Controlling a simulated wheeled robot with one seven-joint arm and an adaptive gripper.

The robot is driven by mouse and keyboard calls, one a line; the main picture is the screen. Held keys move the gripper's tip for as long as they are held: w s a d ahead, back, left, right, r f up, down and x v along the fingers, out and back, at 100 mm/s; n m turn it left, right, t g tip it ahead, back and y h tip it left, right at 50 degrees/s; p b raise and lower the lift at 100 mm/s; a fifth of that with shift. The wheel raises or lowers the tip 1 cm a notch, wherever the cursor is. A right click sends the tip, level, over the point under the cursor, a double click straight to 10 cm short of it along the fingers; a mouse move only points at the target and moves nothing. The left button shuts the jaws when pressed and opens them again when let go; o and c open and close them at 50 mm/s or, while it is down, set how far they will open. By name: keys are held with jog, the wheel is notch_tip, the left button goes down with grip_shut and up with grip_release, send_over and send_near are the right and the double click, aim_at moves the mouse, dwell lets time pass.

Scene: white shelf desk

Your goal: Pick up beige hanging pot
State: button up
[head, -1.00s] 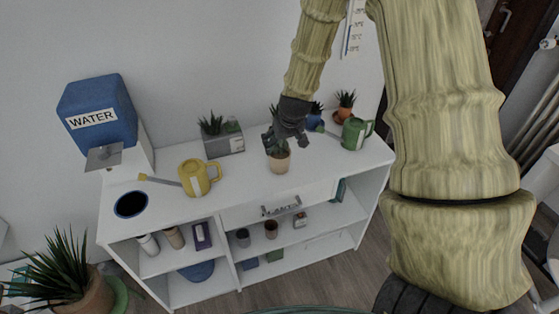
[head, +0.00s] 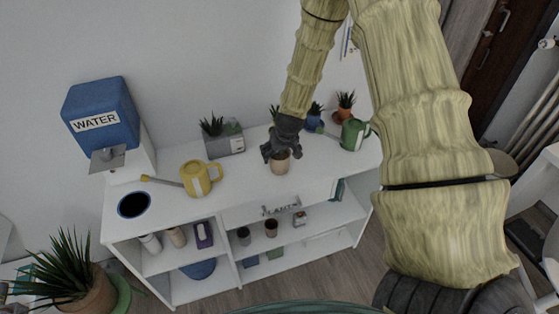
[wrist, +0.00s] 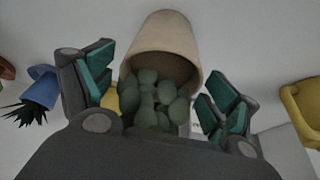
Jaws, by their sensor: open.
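The beige pot (head: 281,165) stands upright on the white desk top, toward its right half, with a green succulent in it. My gripper (head: 280,155) is at the pot from above and hides most of the plant in the head view. In the wrist view the pot (wrist: 165,38) and its plant (wrist: 152,100) lie between the two teal-padded fingers of my gripper (wrist: 162,78). The fingers are open, one on each side, with a visible gap to the pot's wall at the right.
A yellow watering can (head: 199,179) stands to the left and a grey planter (head: 225,141) behind left. A green watering can (head: 354,135), a blue pot (head: 315,123) and a terracotta pot (head: 344,112) stand to the right. Desk top (head: 245,182) in front is clear.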

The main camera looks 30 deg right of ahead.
jog(key=shift+w+f, duration=0.15)
jog(key=shift+f, duration=0.1)
jog(key=c, duration=1.4)
jog(key=shift+r, duration=0.2)
